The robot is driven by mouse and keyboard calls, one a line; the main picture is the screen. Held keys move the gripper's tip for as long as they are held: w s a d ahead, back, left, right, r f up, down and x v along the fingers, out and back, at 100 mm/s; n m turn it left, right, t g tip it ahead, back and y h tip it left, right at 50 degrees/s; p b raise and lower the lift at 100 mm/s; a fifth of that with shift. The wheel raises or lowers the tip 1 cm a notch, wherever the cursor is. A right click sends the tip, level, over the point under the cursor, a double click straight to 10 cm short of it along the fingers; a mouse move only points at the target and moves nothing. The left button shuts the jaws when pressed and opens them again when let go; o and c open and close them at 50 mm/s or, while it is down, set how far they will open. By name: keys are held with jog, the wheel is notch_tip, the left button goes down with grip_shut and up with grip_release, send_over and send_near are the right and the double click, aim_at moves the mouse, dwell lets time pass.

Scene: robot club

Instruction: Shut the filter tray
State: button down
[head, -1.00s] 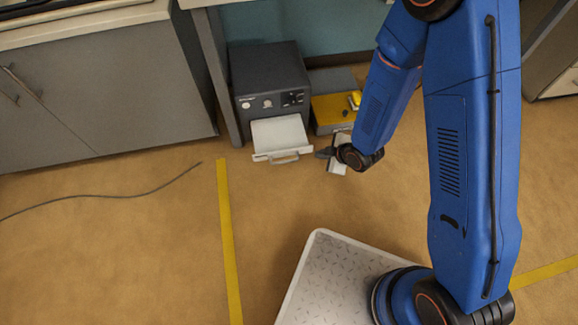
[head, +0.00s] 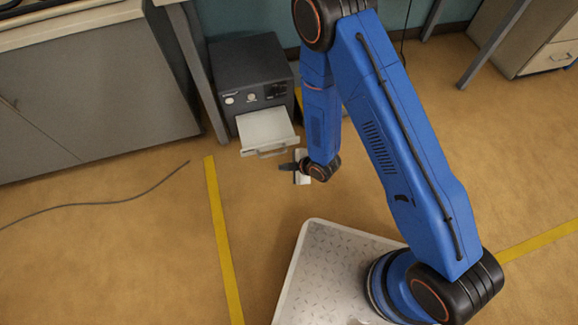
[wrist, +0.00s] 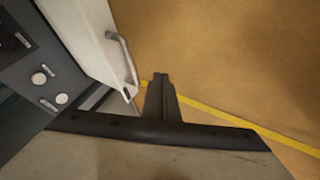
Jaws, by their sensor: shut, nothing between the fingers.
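The filter tray (head: 267,131) is a white drawer with a grey bar handle, pulled out from the front of a dark grey machine (head: 232,68) on the floor. My gripper (head: 284,167) is shut and empty, just in front of the tray's right front corner in the head view. In the wrist view the shut fingers (wrist: 160,92) point past the tray's front edge, and the tray (wrist: 85,35) with its handle lies to their upper left. I cannot tell whether the fingers touch the tray.
A grey cabinet (head: 90,90) stands left of the machine, with a table leg (head: 193,65) between them. A dark cable (head: 110,199) and a yellow floor line (head: 222,240) lie on the floor.

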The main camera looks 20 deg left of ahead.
aim_at(264, 121)
jog(key=w+a+f, duration=0.2)
jog(key=w+a, duration=0.2)
jog(key=shift+a, duration=0.2)
dwell(0.4)
jog(key=w+a, duration=0.3)
jog(key=w, duration=0.2)
jog(key=w+a, duration=0.4)
jog(key=w, duration=0.1)
jog(key=w+a, duration=0.4)
jog(key=w, duration=0.2)
jog(key=shift+w+a+r, duration=0.1)
jog(key=shift+w+a, duration=0.05)
jog(key=shift+w, duration=0.25)
